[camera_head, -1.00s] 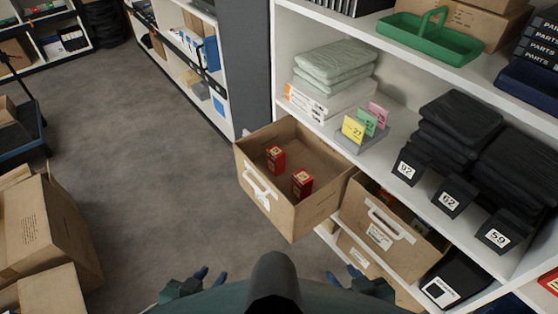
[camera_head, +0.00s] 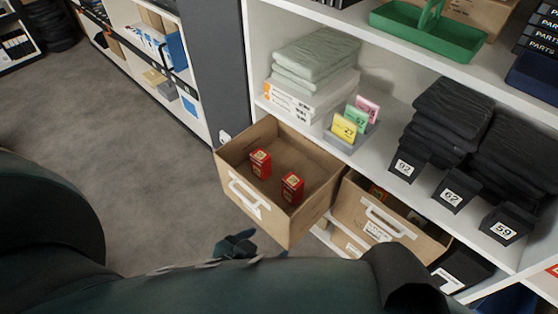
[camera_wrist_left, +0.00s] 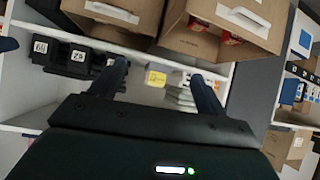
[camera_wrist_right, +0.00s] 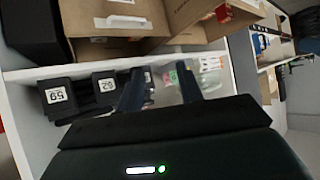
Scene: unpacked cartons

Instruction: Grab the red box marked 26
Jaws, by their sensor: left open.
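Two small red boxes stand in a pulled-out cardboard bin (camera_head: 232,183), the rear-left one (camera_head: 260,163) and the front-right one (camera_head: 292,187). Their labels are too small to read, so I cannot tell which is marked 26. My left gripper (camera_head: 240,243) is low in front of the bin, outside it and apart from the boxes. The left wrist view shows its fingers (camera_wrist_left: 158,82) open and empty, with red boxes (camera_wrist_left: 230,38) partly seen in the bin.
A second cardboard bin (camera_head: 385,219) stands right of the open one. The shelf above holds number cards (camera_head: 345,127), folded cloth (camera_head: 315,58) and black bins (camera_head: 406,165) marked 92, 62 and 59. A grey post (camera_head: 213,65) stands left. Floor (camera_head: 100,140) is clear at left.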

